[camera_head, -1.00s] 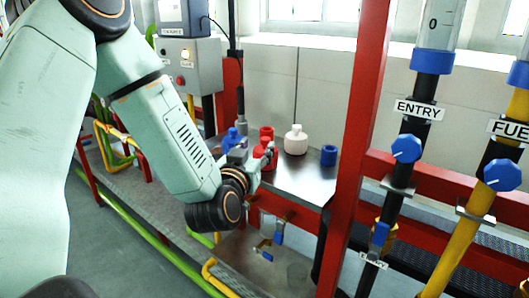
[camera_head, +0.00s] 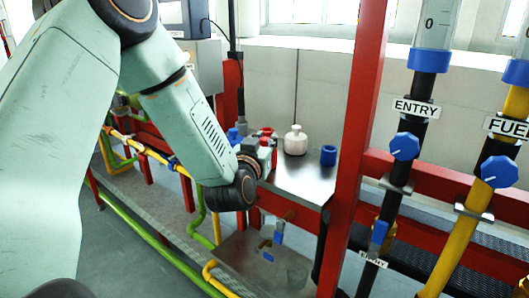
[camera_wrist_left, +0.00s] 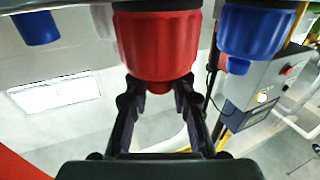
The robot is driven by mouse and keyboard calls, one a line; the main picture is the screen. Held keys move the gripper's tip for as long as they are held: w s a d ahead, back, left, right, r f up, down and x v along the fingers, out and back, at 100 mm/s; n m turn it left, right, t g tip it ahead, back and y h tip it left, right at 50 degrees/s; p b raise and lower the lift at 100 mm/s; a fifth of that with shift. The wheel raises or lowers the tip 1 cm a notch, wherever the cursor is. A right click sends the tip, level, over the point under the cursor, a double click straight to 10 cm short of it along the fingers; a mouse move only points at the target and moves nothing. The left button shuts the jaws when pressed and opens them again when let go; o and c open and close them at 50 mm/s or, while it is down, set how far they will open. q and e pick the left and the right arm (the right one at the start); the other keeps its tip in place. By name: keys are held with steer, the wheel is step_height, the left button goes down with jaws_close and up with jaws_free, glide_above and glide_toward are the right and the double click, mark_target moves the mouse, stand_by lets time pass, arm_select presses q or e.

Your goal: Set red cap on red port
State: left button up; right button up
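The red cap (camera_wrist_left: 157,42) fills the upper middle of the left wrist view, its small knob pointing down in that picture. My left gripper (camera_wrist_left: 157,90) has a fingertip on each side of the knob, very close to it; whether the fingers press on it is unclear. In the head view my left gripper (camera_head: 264,155) is small and partly covers the red pieces on the bench. I cannot tell whether the cap is off the bench. My right gripper is not in view.
A white cap (camera_head: 295,142) and a blue port (camera_head: 328,156) stand to the right on the metal bench (camera_head: 305,182). A blue cap (camera_wrist_left: 252,30) is close beside the red one. A red post (camera_head: 355,140) rises right of the bench.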

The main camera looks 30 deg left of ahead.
arm_select(q)
steer(key=shift+c, duration=1.4)
steer(key=shift+d, duration=0.25)
jaws_close()
steer(key=shift+a+r, duration=0.1)
steer(key=shift+a, duration=0.1)
